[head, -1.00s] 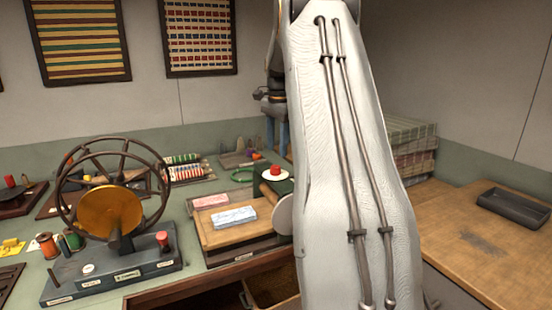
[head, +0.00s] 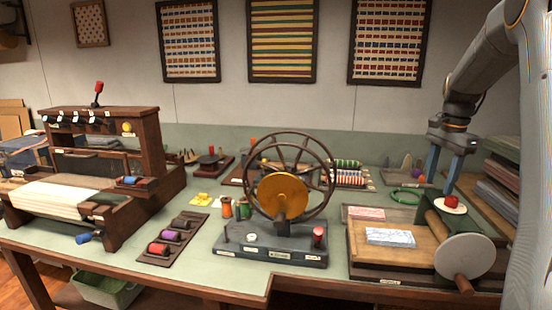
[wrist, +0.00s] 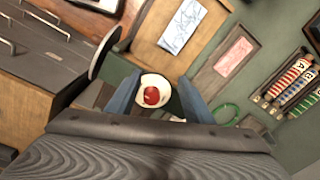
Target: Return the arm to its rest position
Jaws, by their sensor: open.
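My gripper (head: 441,182) is at the right in the head view, pointing down with its two blue fingers apart and nothing between them. Just below the fingertips is a red knob-like piece (head: 451,202) on a round white disc, at the crank-and-board device (head: 383,265). In the wrist view the fingers of my gripper (wrist: 158,100) frame the same red piece (wrist: 152,96) on its white disc. I cannot tell the exact gap between the fingertips and it. My arm runs up along the right edge of the head view.
A spinning wheel (head: 282,195) stands mid-table, with a small loom (head: 103,160) at left. Spools lie on a tray (head: 172,238) between them. A large grey disc with a wooden handle (head: 468,256) sticks out near the gripper. Stacked boards (head: 505,180) stand at the right.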

